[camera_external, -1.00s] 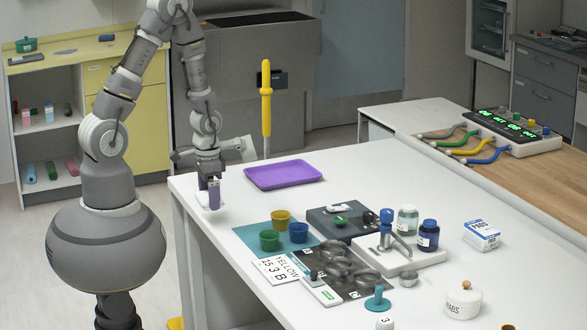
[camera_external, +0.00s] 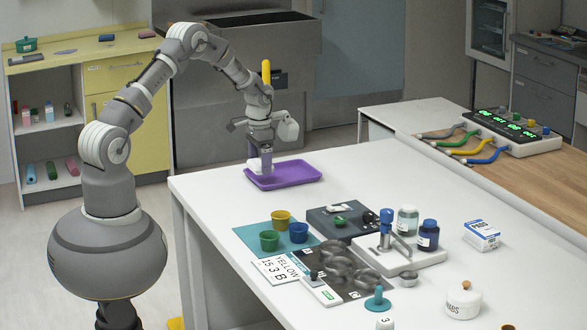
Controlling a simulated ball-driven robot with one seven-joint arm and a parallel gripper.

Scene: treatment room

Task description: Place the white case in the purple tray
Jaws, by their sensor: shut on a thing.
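The purple tray (camera_external: 310,171) lies flat near the far left edge of the white table. My gripper (camera_external: 262,168) points down over the left part of the tray. It is shut on the white case (camera_external: 254,167), which shows only as a small pale patch beside the fingers. The case is at the tray's left side, low over it. I cannot tell whether it touches the tray floor.
Green (camera_external: 269,241), blue (camera_external: 299,232) and yellow (camera_external: 281,218) cups stand on a teal mat in front of the tray. The table right of the tray is clear.

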